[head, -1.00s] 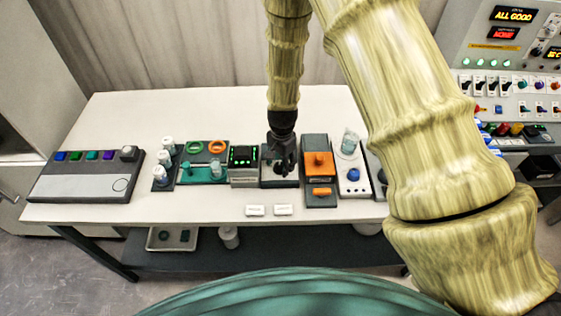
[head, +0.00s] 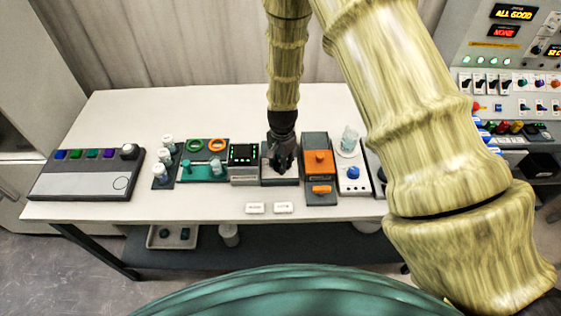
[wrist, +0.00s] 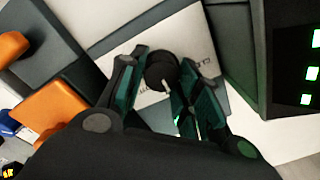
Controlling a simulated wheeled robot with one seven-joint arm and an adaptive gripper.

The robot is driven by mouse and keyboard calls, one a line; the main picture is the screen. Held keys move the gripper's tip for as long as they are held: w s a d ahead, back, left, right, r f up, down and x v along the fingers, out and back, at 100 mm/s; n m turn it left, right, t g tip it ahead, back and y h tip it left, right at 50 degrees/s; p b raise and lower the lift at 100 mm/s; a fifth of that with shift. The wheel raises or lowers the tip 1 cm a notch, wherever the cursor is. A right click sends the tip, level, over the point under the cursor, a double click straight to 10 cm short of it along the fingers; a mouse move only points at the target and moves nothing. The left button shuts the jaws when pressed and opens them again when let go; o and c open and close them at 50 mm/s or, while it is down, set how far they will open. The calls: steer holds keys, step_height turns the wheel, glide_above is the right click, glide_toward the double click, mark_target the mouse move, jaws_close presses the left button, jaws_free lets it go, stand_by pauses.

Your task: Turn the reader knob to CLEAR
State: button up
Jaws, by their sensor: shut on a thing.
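The reader knob (wrist: 161,70) is a round black knob with a pale pointer line. It sits on a light plate (wrist: 203,48) with small lettering that I cannot fully read. My gripper (wrist: 158,85) is over the plate in the wrist view, its two dark green fingers on either side of the knob and shut on it. In the head view my gripper (head: 281,160) points down at the reader unit (head: 284,182) and hides the knob. Which mark the pointer faces cannot be told.
A black unit with green lights (head: 243,154) stands close on the left. An orange and grey device (head: 317,178) stands close on the right. Two small white labels (head: 255,208) lie in front. The table (head: 150,115) behind is clear.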

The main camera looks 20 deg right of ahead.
steer(key=n+b, duration=0.2)
steer(key=n, duration=0.3)
steer(key=shift+w+f+b, duration=0.1)
steer(key=shift+b, duration=0.3)
steer(key=n+b, duration=0.1)
steer(key=n, duration=0.5)
steer(key=shift+a+b, duration=0.1)
steer(key=shift+b, duration=0.25)
steer(key=shift+n, duration=0.5)
steer(key=o, duration=1)
steer(key=shift+o, duration=0.2)
step_height(320, 180, up, 12)
steer(key=shift+d, duration=0.2)
